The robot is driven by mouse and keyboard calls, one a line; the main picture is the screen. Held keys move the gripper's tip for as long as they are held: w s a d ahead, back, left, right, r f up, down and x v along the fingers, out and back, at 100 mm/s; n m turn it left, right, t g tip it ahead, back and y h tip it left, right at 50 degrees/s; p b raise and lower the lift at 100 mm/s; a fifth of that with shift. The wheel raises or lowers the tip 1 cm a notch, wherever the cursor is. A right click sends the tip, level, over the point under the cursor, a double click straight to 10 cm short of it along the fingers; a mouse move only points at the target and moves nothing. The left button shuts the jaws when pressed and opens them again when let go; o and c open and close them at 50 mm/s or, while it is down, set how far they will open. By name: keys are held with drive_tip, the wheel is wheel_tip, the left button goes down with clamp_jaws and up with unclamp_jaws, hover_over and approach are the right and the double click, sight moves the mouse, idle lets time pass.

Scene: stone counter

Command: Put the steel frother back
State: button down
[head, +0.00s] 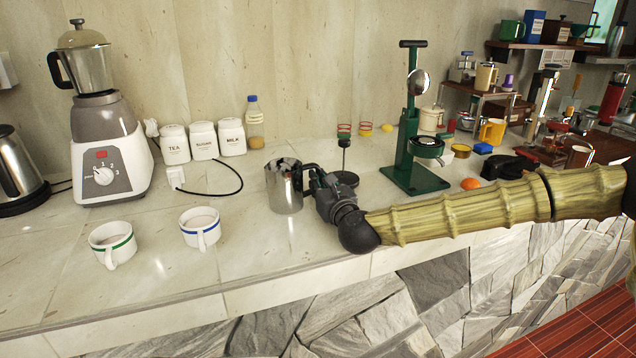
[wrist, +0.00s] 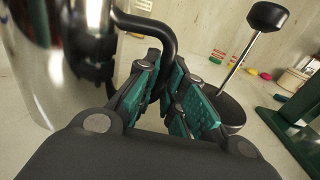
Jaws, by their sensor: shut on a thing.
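The steel frother (head: 284,187) is a shiny metal jug with a black handle. It is upright at the middle of the counter in the head view; I cannot tell whether its base touches the stone. My gripper (head: 314,180) is at its right side, shut on the black handle. In the wrist view the frother's steel body (wrist: 35,65) fills the left edge. The teal finger pads of my gripper (wrist: 165,92) close around the black handle (wrist: 150,28) there.
A black-knobbed stand (head: 344,160) stands just right of my gripper, and a green press (head: 413,150) beyond it. Two white cups, one green-banded (head: 113,243) and one blue-banded (head: 200,227), stand left. Canisters (head: 203,141) and a bottle (head: 254,120) stand behind. The counter front is clear.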

drive_tip(key=shift+f, duration=0.1)
drive_tip(key=c, duration=1.5)
unclamp_jaws()
drive_tip(key=shift+s+r, duration=0.1)
drive_tip(key=shift+r, duration=0.1)
drive_tip(key=v, duration=1.2)
drive_tip(key=shift+a, duration=0.1)
